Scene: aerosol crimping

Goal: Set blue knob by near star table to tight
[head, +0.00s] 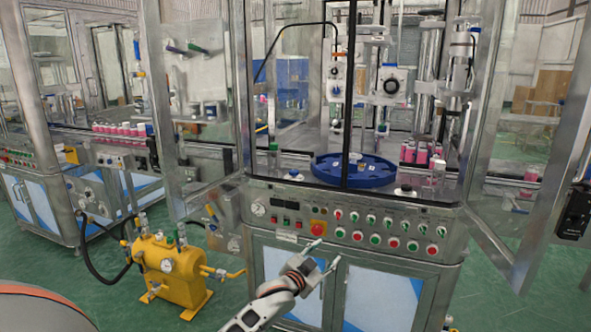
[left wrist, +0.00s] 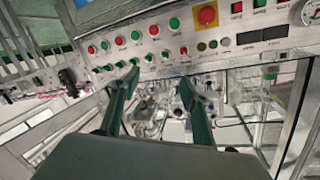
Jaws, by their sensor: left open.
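The round blue star table (head: 353,181) sits inside the near machine, behind a dark upright frame bar. A small fitting with a blue part (head: 293,174) is at its left on the machine deck. A small blue piece (head: 383,128) shows above the table's back right. I cannot tell which is the blue knob, or its setting. My left gripper (head: 324,254) is open and empty, in front of the cabinet below the button panel. The left wrist view shows its two fingers (left wrist: 158,80) apart below the panel. My right gripper is not in view.
The panel (head: 350,217) carries red and green buttons and a red emergency stop (head: 318,228). Glass doors (head: 525,180) stand open on both sides. A yellow tank (head: 170,267) with a gauge stands on the floor at left. Pink containers (head: 421,155) stand right of the star table.

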